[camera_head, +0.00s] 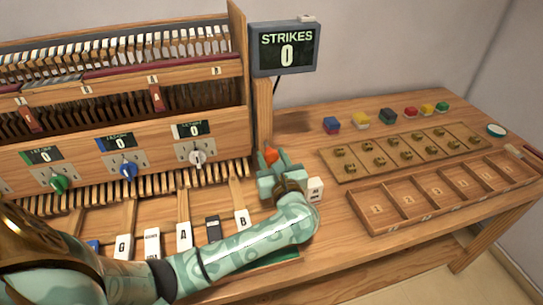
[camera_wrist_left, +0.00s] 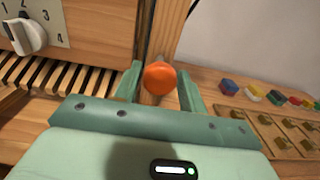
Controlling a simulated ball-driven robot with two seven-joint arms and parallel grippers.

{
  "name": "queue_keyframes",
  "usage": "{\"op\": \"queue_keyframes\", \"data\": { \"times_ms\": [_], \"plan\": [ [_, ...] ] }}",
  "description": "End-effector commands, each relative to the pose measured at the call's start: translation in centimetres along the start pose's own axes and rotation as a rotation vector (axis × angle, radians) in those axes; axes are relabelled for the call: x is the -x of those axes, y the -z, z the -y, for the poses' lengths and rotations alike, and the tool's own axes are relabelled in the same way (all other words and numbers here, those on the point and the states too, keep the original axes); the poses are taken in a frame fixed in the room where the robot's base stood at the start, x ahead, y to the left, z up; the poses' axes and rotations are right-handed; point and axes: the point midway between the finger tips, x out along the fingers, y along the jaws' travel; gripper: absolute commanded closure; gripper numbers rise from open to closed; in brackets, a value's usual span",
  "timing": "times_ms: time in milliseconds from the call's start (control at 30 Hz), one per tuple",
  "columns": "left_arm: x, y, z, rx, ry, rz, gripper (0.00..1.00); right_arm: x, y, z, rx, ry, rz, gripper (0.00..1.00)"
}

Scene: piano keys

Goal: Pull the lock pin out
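The lock pin shows as an orange round knob (camera_head: 271,156) at the right end of the piano frame, at the foot of the wooden post. My left gripper (camera_head: 272,158) is at it, with one finger on each side. In the left wrist view the orange knob (camera_wrist_left: 159,78) sits between the two green fingers (camera_wrist_left: 160,84). The fingers stand apart, and I cannot tell whether either one touches the knob. The pin's shaft is hidden behind the knob. My right gripper is in neither view.
A strikes display (camera_head: 286,50) reading 0 stands on the post. On the right are a wooden board with brass pieces (camera_head: 378,161), a compartment tray (camera_head: 372,228) and several coloured blocks (camera_head: 332,125).

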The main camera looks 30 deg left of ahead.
Motion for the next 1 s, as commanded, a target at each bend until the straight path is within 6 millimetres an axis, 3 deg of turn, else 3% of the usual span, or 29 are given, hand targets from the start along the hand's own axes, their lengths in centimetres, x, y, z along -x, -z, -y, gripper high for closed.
{"op": "queue_keyframes", "data": {
  "times_ms": [267, 367, 700, 833, 1000],
  "plan": [
    [1.1, -0.1, 0.0, 0.001, 0.0, 0.0, 0.59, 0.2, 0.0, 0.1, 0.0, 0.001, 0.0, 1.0],
    [3.0, -0.1, 0.0, 0.003, 0.0, -0.002, 0.59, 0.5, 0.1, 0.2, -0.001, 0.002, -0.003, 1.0],
    [12.2, -0.1, 0.0, 0.001, 0.0, -0.003, 0.59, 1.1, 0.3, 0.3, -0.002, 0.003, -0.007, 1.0],
    [14.6, 0.0, 0.0, 0.001, -0.001, -0.002, 0.59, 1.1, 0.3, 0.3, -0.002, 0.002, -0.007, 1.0],
    [16.2, 0.0, 0.0, 0.0, 0.0, 0.0, 0.59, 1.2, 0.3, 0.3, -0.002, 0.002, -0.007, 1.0]
  ]
}}
